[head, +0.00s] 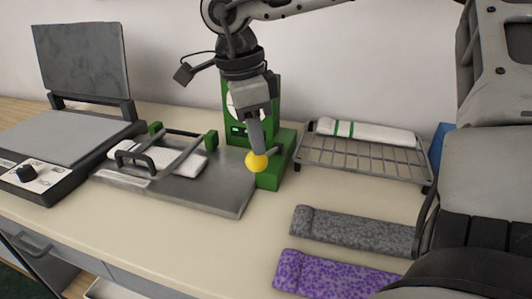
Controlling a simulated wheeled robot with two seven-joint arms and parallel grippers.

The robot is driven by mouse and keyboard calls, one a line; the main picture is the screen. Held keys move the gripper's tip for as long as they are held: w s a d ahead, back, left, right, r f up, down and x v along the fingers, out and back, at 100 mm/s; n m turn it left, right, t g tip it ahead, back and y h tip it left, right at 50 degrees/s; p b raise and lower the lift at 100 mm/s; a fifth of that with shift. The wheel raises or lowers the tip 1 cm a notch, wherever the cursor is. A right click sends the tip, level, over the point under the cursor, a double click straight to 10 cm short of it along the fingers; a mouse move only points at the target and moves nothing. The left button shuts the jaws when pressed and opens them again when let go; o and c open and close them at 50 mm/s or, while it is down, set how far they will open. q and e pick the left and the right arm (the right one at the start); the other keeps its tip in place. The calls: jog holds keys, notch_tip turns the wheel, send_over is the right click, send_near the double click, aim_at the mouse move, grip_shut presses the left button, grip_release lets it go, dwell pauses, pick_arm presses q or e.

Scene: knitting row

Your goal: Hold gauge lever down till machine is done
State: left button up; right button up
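The green gauge machine (270,171) stands at the back middle of the table, with a white dial and a small lit display partly hidden behind my gripper. Its lever ends in a yellow ball knob (257,161), low at the front of the machine. My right gripper (255,145) points down from above, its fingers together, with the tips at the top of the knob. They appear to touch it. The display reading is too small to make out. My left gripper is out of view.
A steel plate (225,190) bearing a white folded cloth (165,160) lies left of the machine. Farther left is an open flat press (60,140). A wire rack (360,160) stands right. Grey (350,230) and purple (330,276) rolled cloths lie in front. The front middle is clear.

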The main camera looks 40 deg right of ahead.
aim_at(252, 155)
jog(key=shift+f+b, duration=1.2)
jog(key=shift+f, duration=0.35)
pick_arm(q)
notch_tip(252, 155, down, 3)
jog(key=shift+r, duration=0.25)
pick_arm(e)
jog(key=shift+s+a+f+b, duration=0.1)
jog(key=shift+a+f+b, duration=0.05)
jog(key=shift+f+b, duration=0.75)
jog(key=shift+s+a+f+b, duration=0.1)
jog(key=shift+f+b, duration=0.75)
jog(key=shift+f, duration=0.05)
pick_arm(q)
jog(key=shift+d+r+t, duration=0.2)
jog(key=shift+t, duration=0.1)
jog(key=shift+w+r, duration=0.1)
